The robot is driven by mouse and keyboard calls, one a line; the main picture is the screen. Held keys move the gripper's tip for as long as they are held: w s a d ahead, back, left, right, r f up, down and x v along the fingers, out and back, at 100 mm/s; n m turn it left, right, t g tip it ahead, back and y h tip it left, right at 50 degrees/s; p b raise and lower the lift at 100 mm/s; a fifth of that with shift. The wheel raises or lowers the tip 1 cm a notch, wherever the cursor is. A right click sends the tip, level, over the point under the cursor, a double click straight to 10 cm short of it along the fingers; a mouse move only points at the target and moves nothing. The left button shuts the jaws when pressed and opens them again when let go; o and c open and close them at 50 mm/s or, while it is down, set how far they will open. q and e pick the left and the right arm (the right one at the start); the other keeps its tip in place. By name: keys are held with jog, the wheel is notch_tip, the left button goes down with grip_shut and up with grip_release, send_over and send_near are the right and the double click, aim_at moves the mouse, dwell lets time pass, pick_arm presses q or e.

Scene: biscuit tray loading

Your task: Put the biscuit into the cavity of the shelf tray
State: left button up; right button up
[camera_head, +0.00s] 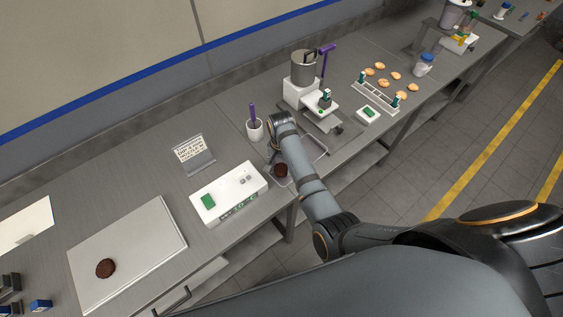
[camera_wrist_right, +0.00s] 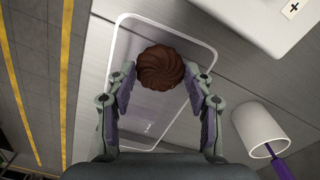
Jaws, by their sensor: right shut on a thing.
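A dark brown ridged biscuit (camera_head: 281,170) is held by my right gripper (camera_head: 276,164) over the middle of the workbench. In the right wrist view, the biscuit (camera_wrist_right: 161,68) sits between the two fingertips of the right gripper (camera_wrist_right: 161,82), which is shut on it. A shallow tray with a pale rounded rim (camera_wrist_right: 183,30) lies below the biscuit. The gap between biscuit and tray is hard to judge. A second brown biscuit (camera_head: 105,268) lies on a pale flat board (camera_head: 135,235) at the left. My left gripper is not in view.
A white box with a green display (camera_head: 232,192) stands left of the tray. A white cup with a purple tool (camera_head: 255,130) and a stand with a metal pot (camera_head: 303,68) are behind it. A sign (camera_head: 194,152) stands at the back. Several pale pastries (camera_head: 381,82) lie further right.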

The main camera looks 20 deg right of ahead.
aim_at(282, 168)
jog(key=shift+d+f+b, duration=0.1)
jog(key=shift+f+b, duration=0.3)
jog(key=shift+f, duration=0.8)
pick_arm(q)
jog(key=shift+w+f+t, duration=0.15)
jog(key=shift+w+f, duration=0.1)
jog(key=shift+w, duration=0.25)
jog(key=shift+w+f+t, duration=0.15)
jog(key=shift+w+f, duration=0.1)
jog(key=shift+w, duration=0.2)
pick_arm(e)
jog(key=shift+f, duration=0.1)
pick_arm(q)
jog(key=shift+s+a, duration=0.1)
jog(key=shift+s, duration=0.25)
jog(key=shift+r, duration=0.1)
pick_arm(e)
jog(key=shift+f, duration=0.15)
jog(key=o, duration=0.4)
jog(key=shift+r+p, duration=0.85)
jog(key=shift+r, duration=0.3)
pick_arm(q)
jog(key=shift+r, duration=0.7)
pick_arm(e)
jog(key=shift+r, duration=1.05)
